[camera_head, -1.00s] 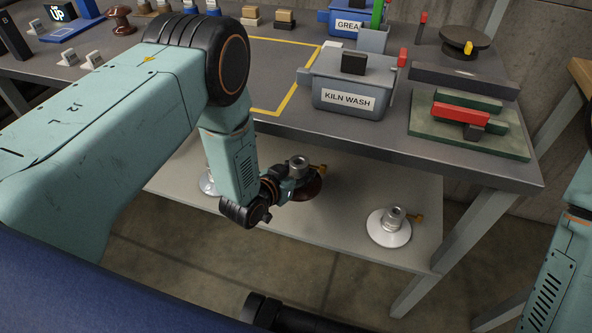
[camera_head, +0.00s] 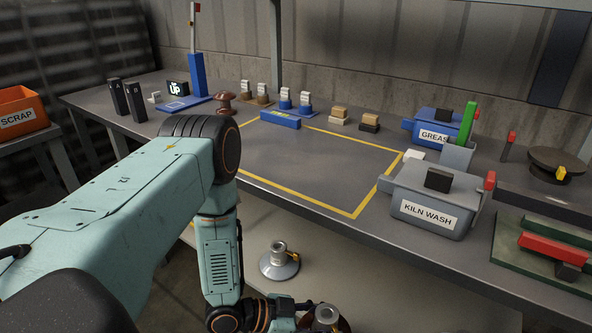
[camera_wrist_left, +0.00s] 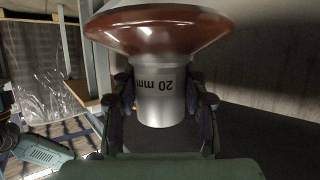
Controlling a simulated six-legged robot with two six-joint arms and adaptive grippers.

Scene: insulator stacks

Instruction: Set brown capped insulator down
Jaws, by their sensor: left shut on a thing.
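The brown capped insulator has a glossy red-brown disc and a grey metal cap. My left gripper (camera_head: 296,312) is shut on it, a finger on each side of the cap. In the wrist view the brown insulator (camera_wrist_left: 160,32) fills the top middle, disc uppermost, with "20 mm" upside down on the cap. In the head view the brown insulator (camera_head: 327,316) shows at the bottom edge, partly cut off. I cannot tell whether it touches the lower shelf (camera_head: 385,288). My right gripper is not in view.
A pale insulator (camera_head: 279,264) stands on the lower shelf near my left arm. The bench top (camera_head: 300,165) has a largely clear yellow-outlined area. The kiln wash bin (camera_head: 432,200) stands at its right, the grease bin (camera_head: 437,128) behind. A brown knobbed piece (camera_head: 224,103) stands at the back left.

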